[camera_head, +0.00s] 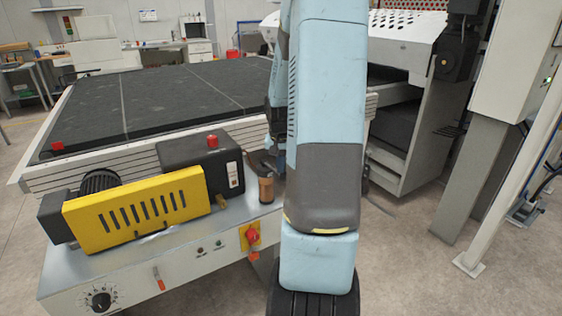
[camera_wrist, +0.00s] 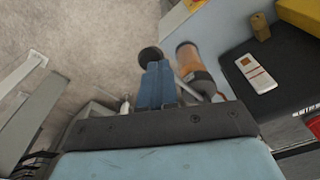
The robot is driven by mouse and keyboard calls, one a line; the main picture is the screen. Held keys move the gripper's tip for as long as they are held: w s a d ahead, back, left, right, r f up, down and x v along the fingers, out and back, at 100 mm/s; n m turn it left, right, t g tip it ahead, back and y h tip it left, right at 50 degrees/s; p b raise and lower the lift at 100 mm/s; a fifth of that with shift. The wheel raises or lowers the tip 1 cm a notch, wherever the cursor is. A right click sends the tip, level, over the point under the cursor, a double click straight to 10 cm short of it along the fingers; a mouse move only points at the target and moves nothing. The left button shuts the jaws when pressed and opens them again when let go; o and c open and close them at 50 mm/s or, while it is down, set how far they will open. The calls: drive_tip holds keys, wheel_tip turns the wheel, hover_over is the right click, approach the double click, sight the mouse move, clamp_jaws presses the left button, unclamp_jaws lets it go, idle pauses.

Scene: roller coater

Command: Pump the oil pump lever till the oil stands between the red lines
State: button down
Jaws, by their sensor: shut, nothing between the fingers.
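The oil pump has an amber cylinder (camera_head: 266,188) with a dark cap, at the right end of the machine's front ledge. The cylinder also shows in the wrist view (camera_wrist: 188,57). A round black knob (camera_wrist: 151,54), apparently the lever's end, lies at the tips of my gripper (camera_wrist: 155,72). My blue fingers are shut and empty; I cannot tell whether they touch the knob. Most of the lever is hidden. A white gauge plate (camera_head: 233,174) is on the black tank (camera_head: 200,162), and it shows in the wrist view (camera_wrist: 257,73). The oil level is too small to read.
A yellow slotted guard (camera_head: 137,210) and a red switch (camera_head: 252,236) are left of the pump. The black conveyor belt (camera_head: 160,95) lies behind. A grey post (camera_head: 468,180) stands right, with open floor (camera_head: 400,240) between.

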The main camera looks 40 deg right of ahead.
drive_tip(key=shift+s+a+r, duration=0.4)
drive_tip(key=shift+s+a, duration=0.25)
drive_tip(key=shift+s, duration=0.15)
wheel_tip(320, 180, up, 14)
drive_tip(key=s, duration=0.1)
drive_tip(key=shift+a+f, duration=0.2)
drive_tip(key=shift+a, duration=0.25)
idle(0.6)
